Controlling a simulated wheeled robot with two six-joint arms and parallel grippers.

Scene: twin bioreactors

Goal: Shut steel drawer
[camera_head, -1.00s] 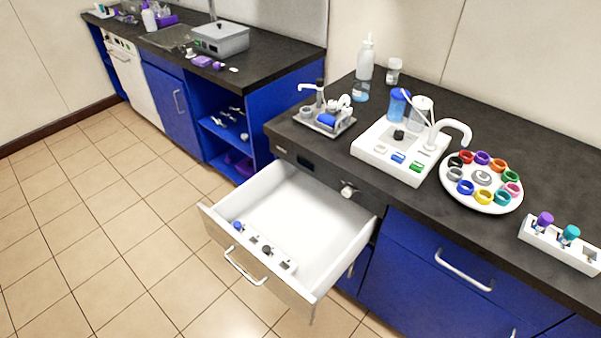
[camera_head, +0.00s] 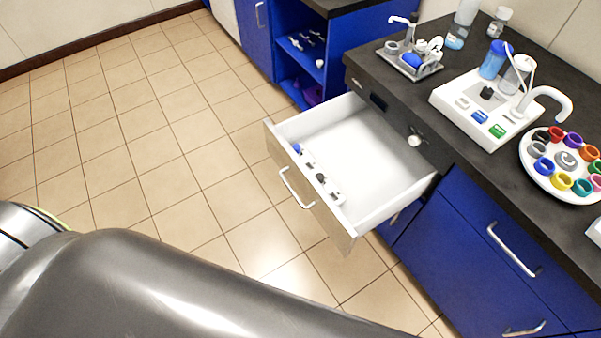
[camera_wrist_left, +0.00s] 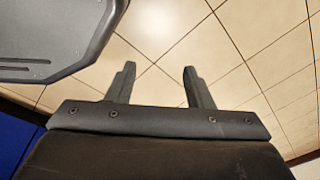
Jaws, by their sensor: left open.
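The steel drawer (camera_head: 308,197) stands pulled out from under the dark counter, with its white inside showing. Its front carries a pale bar handle (camera_head: 296,188). A white holder (camera_head: 318,174) with a blue and a dark cap lies inside along the front. My left gripper (camera_wrist_left: 158,72) shows in the left wrist view with its two fingers apart and nothing between them, above floor tiles. In the head view a grey arm link of mine crosses the bottom left, and no gripper shows. My right gripper is not in view.
The counter above the drawer holds a white device (camera_head: 485,108), a round tray of coloured rings (camera_head: 566,160) and a small metal tray (camera_head: 409,66). Blue cabinets (camera_head: 465,255) flank the drawer on the right. The tiled floor (camera_head: 150,130) left of the drawer is clear.

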